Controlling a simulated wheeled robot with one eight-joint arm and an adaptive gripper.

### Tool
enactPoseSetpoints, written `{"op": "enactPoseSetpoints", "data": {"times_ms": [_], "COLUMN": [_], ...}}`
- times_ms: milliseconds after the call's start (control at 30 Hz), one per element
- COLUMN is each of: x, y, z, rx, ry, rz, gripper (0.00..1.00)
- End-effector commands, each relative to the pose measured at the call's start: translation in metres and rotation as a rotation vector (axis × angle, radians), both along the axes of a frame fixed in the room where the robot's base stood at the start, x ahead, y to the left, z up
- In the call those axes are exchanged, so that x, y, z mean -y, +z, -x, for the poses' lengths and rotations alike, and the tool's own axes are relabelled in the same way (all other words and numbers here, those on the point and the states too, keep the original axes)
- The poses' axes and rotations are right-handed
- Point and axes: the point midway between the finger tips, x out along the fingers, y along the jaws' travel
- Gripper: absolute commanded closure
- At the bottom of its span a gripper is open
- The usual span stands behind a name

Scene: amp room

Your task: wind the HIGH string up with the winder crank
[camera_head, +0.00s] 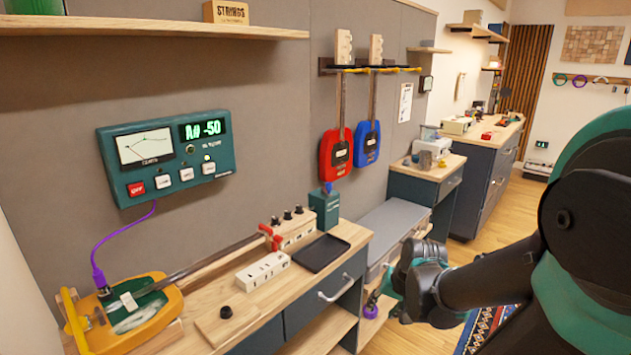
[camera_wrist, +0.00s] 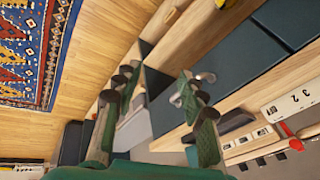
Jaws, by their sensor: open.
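A stringed instrument (camera_head: 130,312) with a yellow and green body lies on the wooden bench; its neck runs right to a head with red parts (camera_head: 270,235). I cannot tell whether a winder crank is among those red parts, and the strings are too fine to tell apart. The teal tuner (camera_head: 165,158) on the wall reads "A# -50"; a purple cable joins it to the instrument. My gripper (camera_head: 380,292) is low in front of the bench, right of it and apart from the instrument. In the wrist view it is open and empty (camera_wrist: 160,85).
A white numbered block (camera_head: 262,270), a black tray (camera_head: 321,253) and a teal box (camera_head: 324,208) stand on the bench. Its drawer handle (camera_head: 336,289) sticks out. Red (camera_head: 336,150) and blue (camera_head: 366,142) instruments hang on the wall. A patterned rug (camera_wrist: 30,50) lies on the floor.

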Motion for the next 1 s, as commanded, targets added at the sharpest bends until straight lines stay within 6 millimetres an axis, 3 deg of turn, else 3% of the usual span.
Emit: {"op": "enactPoseSetpoints", "data": {"times_ms": [200,433,700,833,1000], "x": [-0.038,-0.054,-0.028,-0.008,0.006], "y": [0.034,0.079,0.133,0.151,0.162], "z": [-0.08,-0.168,-0.26,-0.286,-0.301], "rx": [-0.103,-0.297,-0.633,-0.784,-0.893], "ry": [-0.373,-0.712,-0.981,-1.034,-1.053], "rz": [-0.466,-0.963,-1.508,-1.685,-1.795], "gripper": [0.59,0.59,0.59,0.59,0.59]}}
